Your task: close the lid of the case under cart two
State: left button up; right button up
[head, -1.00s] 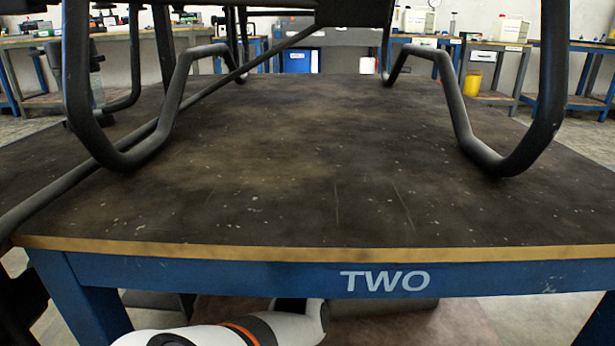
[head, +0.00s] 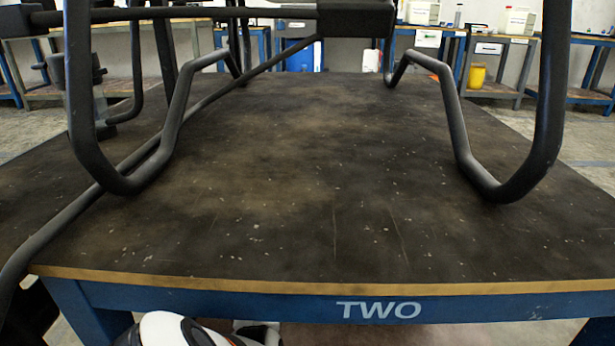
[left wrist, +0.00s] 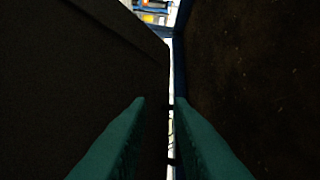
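Cart two (head: 330,240) fills the head view, with a dark worn top and a blue front rail (head: 250,301) marked TWO. The white shell of my left arm (head: 175,330) shows at the bottom edge, at the cart's front; its gripper is out of that view. In the left wrist view, the two teal fingers of my left gripper (left wrist: 160,99) are slightly apart, with a bright slit between them. A dark flat panel (left wrist: 75,70) is at the left; I cannot tell whether it is the case's lid. The right gripper is not in view.
Black tubular drone legs (head: 458,115) stand on the cart top. A dark brown speckled surface (left wrist: 255,70) fills the right of the left wrist view. Benches line the back wall, with a yellow container (head: 477,77) by one. Floor shows at the right.

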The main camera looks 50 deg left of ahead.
pick_arm(q)
jog(key=a+f+n+g+y, duration=0.2)
jog(key=a+n+y, duration=0.1)
jog(key=a+y, duration=0.3)
jog(key=shift+a+f+b, duration=0.3)
jog(key=shift+a+f, duration=0.1)
jog(key=shift+a, duration=0.35)
